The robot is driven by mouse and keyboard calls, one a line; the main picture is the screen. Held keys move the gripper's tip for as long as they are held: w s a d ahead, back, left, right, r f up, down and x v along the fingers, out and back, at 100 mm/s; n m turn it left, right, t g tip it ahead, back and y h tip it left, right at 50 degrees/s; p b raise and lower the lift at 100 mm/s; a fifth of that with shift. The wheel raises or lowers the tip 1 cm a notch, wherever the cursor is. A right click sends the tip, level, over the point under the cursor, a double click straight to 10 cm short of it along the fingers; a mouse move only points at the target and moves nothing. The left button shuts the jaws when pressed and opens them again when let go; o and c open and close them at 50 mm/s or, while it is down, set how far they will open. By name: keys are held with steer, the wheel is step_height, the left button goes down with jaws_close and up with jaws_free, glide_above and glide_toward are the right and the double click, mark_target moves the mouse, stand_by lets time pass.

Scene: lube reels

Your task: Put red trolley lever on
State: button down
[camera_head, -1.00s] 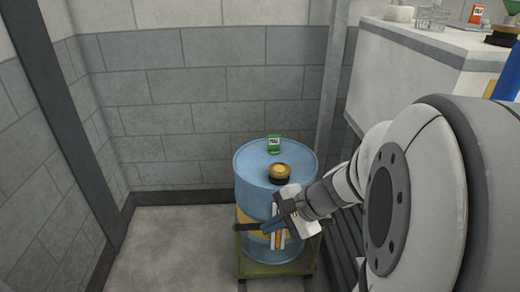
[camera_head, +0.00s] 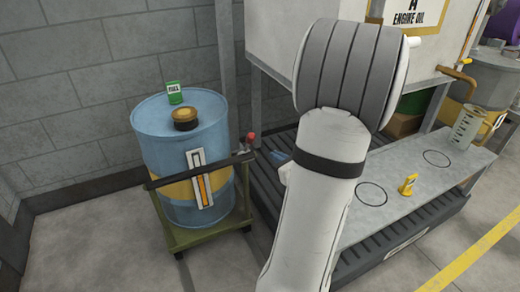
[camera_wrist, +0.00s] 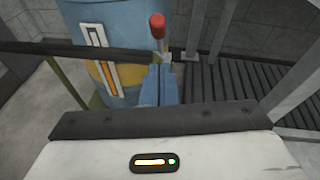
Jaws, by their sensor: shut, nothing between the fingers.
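The red trolley lever (camera_head: 251,138) is at the right end of the dark bar of the green trolley (camera_head: 186,238), beside the blue drum (camera_head: 150,135). In the wrist view the lever (camera_wrist: 157,26) has a red knob and stands about upright, just beyond my blue fingertips. My gripper (camera_wrist: 159,70) is shut and empty. I cannot tell whether the fingertips touch the lever's base.
A green card (camera_head: 174,92) and a brass cap (camera_head: 185,118) are on the drum top. The dark slatted platform (camera_head: 265,190) is right of the trolley. Floor is open at the left.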

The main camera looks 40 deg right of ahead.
steer(key=b, duration=0.3)
glide_toward(248, 144)
steer(key=d+x, duration=0.1)
steer(key=x, duration=0.4)
steer(key=shift+d+f, duration=0.1)
steer(key=shift+d, duration=0.15)
steer(key=shift+r, duration=0.2)
